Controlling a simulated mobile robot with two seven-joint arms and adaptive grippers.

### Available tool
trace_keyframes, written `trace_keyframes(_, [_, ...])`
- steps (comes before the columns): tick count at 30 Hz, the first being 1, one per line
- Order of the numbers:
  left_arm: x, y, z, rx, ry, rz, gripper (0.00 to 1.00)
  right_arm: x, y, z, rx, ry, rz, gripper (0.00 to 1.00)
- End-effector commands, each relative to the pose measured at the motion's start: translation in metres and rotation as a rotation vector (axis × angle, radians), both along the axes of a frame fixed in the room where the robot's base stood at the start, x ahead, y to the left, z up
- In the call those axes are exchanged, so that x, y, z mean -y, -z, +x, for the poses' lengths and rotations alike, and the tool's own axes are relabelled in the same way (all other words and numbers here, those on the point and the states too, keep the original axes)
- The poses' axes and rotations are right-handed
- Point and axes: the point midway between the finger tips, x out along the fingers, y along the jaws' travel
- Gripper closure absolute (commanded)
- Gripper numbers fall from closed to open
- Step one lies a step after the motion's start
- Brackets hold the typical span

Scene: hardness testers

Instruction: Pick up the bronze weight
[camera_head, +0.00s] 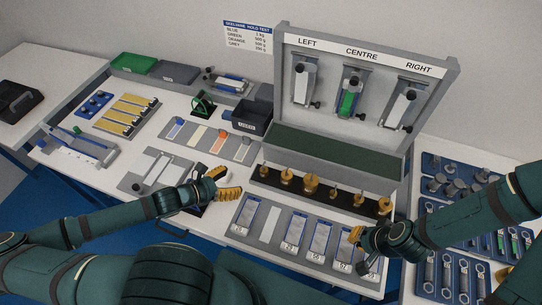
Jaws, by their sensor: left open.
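Several bronze-coloured weights stand upright in a row on a black strip (325,193) in front of the grey tester box. They differ in size; the largest bronze weight (311,184) is third from the left, and smaller ones (334,191) stand to its right. My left gripper (227,183) is open and empty, left of the row and apart from it. My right gripper (355,235) is just in front of the row's right end, near the rightmost weight (384,205); whether its fingers are open or shut is unclear.
The grey box (335,155) has an upright panel marked LEFT, CENTRE and RIGHT with hanging devices. A tray of numbered sample strips (297,232) lies in front of the weights. A dark bin (252,117) and colour-marked plates (209,139) lie left. Blue tool trays (447,270) fill the right table.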

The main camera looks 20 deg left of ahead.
Motion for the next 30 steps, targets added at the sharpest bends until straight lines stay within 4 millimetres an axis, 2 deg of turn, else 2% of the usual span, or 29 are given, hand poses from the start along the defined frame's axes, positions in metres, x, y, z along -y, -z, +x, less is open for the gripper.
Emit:
trace_keyframes(4, [0.007,0.006,0.014,0.003,-0.005,-0.006,0.34,0.000,0.001,0.000,-0.001,0.000,0.000,1.00])
trace_keyframes(12, [0.030,0.025,0.053,0.003,-0.003,-0.004,0.34,0.000,0.004,0.000,0.000,0.000,-0.001,1.00])
trace_keyframes(22, [0.043,0.035,0.074,0.002,-0.003,-0.003,0.34,0.000,0.005,0.000,0.000,0.000,-0.001,1.00])
trace_keyframes(30, [0.061,0.049,0.104,0.001,-0.003,-0.004,0.34,0.000,0.006,0.000,0.000,0.000,-0.001,1.00])
